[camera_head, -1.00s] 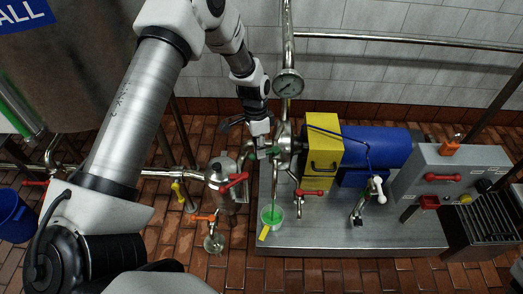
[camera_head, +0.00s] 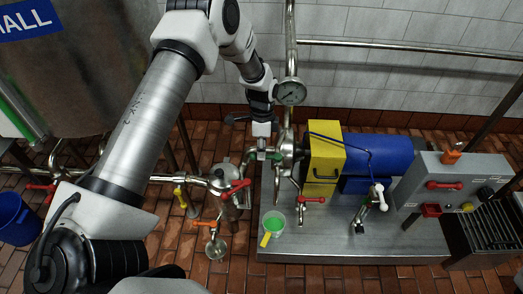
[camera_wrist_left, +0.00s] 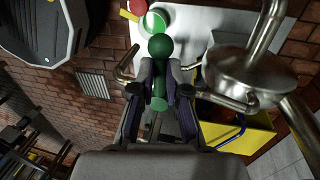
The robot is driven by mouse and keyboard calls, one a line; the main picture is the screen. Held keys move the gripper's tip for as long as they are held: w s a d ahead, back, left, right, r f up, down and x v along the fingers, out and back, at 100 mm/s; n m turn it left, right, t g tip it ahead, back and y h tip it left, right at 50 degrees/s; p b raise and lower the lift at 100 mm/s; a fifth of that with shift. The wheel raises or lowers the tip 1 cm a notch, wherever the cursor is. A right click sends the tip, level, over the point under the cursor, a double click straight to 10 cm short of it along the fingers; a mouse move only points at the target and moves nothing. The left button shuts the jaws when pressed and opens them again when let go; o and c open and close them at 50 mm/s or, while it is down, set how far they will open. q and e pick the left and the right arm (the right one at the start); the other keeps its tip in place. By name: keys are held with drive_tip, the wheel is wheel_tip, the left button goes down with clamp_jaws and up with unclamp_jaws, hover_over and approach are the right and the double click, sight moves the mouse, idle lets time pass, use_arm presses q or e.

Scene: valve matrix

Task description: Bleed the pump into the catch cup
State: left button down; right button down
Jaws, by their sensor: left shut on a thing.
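My left gripper (camera_head: 266,153) is at the pump's metal head (camera_head: 287,149), left of the yellow guard (camera_head: 323,160). In the left wrist view its fingers (camera_wrist_left: 160,98) are shut on a green handle with a round knob (camera_wrist_left: 160,46). The catch cup (camera_head: 273,221) stands on the front left of the metal base, below the gripper, with bright green liquid in it. The cup also shows in the wrist view (camera_wrist_left: 156,21). No stream shows between the spout (camera_head: 276,190) and the cup. My right gripper is not in view.
The blue motor (camera_head: 378,158) and a grey control box (camera_head: 460,180) stand to the right. Red-handled valves (camera_head: 236,188) (camera_head: 311,199) and an orange-handled one (camera_head: 205,223) are nearby. A gauge (camera_head: 291,92) sits on the vertical pipe behind. The base's front right (camera_head: 400,236) is clear.

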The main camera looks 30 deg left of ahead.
use_arm(q)
drive_tip(key=c, duration=1.2)
unclamp_jaws()
drive_tip(key=r, duration=0.4)
drive_tip(key=w+r, duration=0.1)
drive_tip(key=r, duration=0.2)
drive_tip(key=w+a+r, duration=0.1)
drive_tip(key=r, duration=0.3)
drive_tip(key=shift+w+a+r, duration=0.1)
drive_tip(key=shift+r, duration=0.25)
